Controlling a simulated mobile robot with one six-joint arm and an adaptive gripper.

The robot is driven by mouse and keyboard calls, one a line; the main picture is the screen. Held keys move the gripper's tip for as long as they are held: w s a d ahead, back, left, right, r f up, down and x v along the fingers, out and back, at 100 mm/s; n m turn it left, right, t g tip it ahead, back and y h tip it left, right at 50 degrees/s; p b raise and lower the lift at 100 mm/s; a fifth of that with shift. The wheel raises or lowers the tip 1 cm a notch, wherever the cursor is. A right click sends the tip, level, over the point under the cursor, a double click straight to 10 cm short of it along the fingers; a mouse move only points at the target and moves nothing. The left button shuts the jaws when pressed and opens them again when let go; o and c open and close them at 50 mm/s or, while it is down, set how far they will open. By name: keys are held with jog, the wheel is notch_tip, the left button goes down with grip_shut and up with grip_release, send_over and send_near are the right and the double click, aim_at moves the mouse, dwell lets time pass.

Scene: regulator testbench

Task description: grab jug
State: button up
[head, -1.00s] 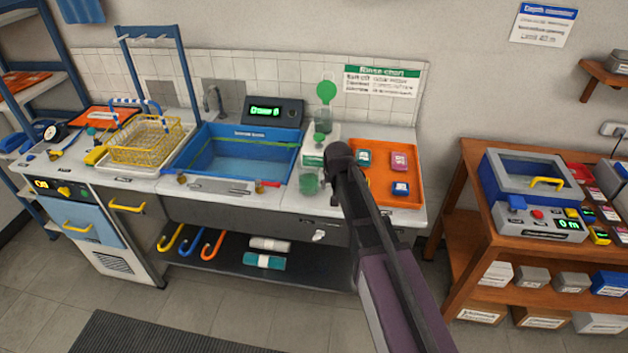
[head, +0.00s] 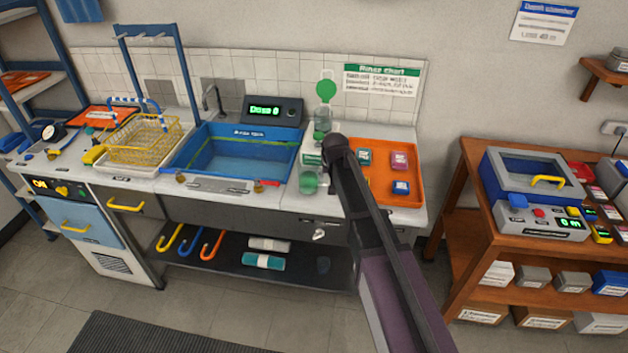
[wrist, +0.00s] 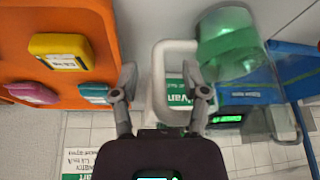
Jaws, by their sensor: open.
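The jug is a clear vessel with green liquid (head: 309,182) on the counter right of the blue tub, partly hidden by my arm. In the wrist view the jug (wrist: 228,62) is at the upper right, with its white loop handle (wrist: 158,85) toward my gripper. My gripper (wrist: 161,82) is open, with one finger on each side of the handle's near bar. I cannot tell whether either finger touches it. In the head view my arm's end hides the fingers.
An orange tray (head: 412,193) with small labelled blocks lies close to the right of the jug. A blue rinse tub (head: 190,165) is to its left. A clear bottle with a round green top (head: 326,92) stands behind, near the wall chart (head: 382,80).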

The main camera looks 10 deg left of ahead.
dwell(0.4)
grip_shut()
jog(key=shift+r+p, duration=0.4)
dwell(0.4)
jog(key=shift+r+p, duration=1.4)
jog(key=s+d+r+p, duration=0.1)
jog(key=s+d, duration=0.3)
jog(key=s, duration=1.1)
jog(key=shift+d+r, duration=0.2)
jog(key=shift+s, duration=0.15)
